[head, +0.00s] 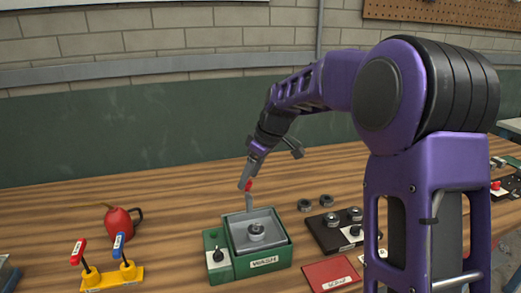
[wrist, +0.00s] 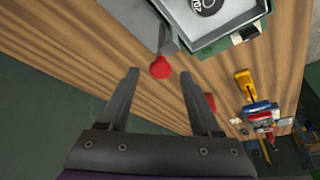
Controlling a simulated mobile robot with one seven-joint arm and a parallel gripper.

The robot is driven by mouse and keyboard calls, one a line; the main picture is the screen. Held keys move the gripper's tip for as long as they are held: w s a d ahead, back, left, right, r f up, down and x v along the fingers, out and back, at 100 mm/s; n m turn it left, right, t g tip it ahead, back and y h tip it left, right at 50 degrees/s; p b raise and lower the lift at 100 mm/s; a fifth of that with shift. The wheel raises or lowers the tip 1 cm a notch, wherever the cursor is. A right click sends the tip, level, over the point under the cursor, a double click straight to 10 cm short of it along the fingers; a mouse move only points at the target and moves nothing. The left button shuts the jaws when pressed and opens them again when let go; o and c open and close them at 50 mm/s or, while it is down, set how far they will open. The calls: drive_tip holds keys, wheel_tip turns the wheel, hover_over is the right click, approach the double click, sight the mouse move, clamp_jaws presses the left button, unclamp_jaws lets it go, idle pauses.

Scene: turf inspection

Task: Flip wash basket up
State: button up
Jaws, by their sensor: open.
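The wash basket (head: 238,222) is a grey tray seated in a green box labelled WASH (head: 264,263). A dark round part with a lighter centre (head: 257,231) lies in it. A grey handle (head: 250,203) rises from the basket's back edge and ends in a red knob (head: 248,186). The basket also shows at the top of the wrist view (wrist: 225,32). My gripper (head: 246,182) is open at the knob. In the wrist view the red knob (wrist: 160,68) appears centred between the fingertips (wrist: 160,74); contact cannot be told.
A red can (head: 119,223) and a yellow stand with red and blue levers (head: 112,277) are at left. A red SCRAP plate (head: 331,274), dark rings (head: 305,205) and a black fixture (head: 328,237) are at right. A wall stands behind the table.

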drive_tip(key=p+v, duration=0.1)
drive_tip(key=v, duration=1.5)
drive_tip(key=shift+r+p, duration=0.2)
drive_tip(key=shift+p, duration=0.2)
